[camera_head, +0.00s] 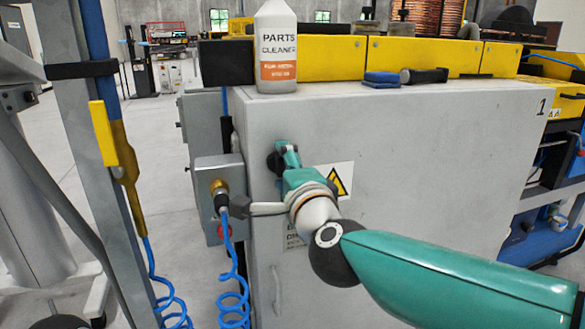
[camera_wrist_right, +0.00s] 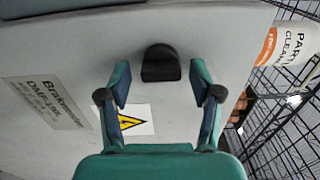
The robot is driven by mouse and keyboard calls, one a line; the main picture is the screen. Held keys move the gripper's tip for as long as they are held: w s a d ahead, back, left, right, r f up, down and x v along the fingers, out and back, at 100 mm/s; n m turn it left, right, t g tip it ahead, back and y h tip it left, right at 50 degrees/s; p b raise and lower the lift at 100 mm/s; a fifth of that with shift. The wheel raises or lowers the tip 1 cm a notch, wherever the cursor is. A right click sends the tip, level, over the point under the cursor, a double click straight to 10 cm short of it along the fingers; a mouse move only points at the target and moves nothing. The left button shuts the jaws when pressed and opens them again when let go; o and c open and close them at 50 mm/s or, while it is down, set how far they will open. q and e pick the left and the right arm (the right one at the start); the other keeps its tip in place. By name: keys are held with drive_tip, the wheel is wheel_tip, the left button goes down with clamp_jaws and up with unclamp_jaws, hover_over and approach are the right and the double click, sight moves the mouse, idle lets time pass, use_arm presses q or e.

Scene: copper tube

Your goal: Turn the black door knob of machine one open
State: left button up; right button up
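Machine one is the grey cabinet (camera_head: 430,150) marked "1" at its upper right. Its black door knob (camera_head: 273,162) sits on the upper left of the grey front and is partly hidden by my right gripper (camera_head: 287,152). In the right wrist view the knob (camera_wrist_right: 161,64) shows as a rounded black block on the grey panel. My right gripper (camera_wrist_right: 160,72) is open, with one finger on each side of the knob. Visible gaps separate the knob from both fingers. My left gripper is not in view.
A parts cleaner bottle (camera_head: 276,48) stands on the cabinet top, with a blue item (camera_head: 382,79) and a black-handled tool (camera_head: 424,76) farther right. A grey box (camera_head: 219,180) with blue coiled hoses (camera_head: 233,285) is left of the door. A warning label (camera_head: 338,180) is beside the gripper.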

drive_tip(key=shift+s+a, duration=0.1)
drive_tip(key=v, duration=1.2)
